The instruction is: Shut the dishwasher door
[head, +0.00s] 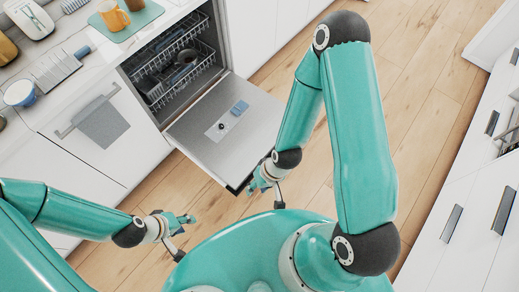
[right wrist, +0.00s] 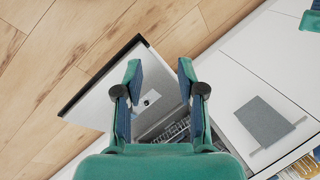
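The dishwasher (head: 180,60) is built into the counter at upper left, with its racks showing inside. Its door (head: 200,110) is folded down and open, its inner face up, reaching out over the floor. My right gripper (head: 262,178) is at the door's outer right corner; I cannot tell whether it touches. In the right wrist view the door (right wrist: 100,108) lies beyond and between the fingers of my right gripper (right wrist: 159,70), which are spread apart and empty. My left gripper (head: 184,220) hangs left of the door, apart from it; its finger opening is unclear.
A cabinet front with a grey towel (head: 102,122) on its bar is left of the dishwasher. The counter above holds a cup (head: 20,94), a teal mat (head: 140,15) and a toaster (head: 28,18). White drawers (head: 460,215) stand at right. Wooden floor (head: 425,100) between is clear.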

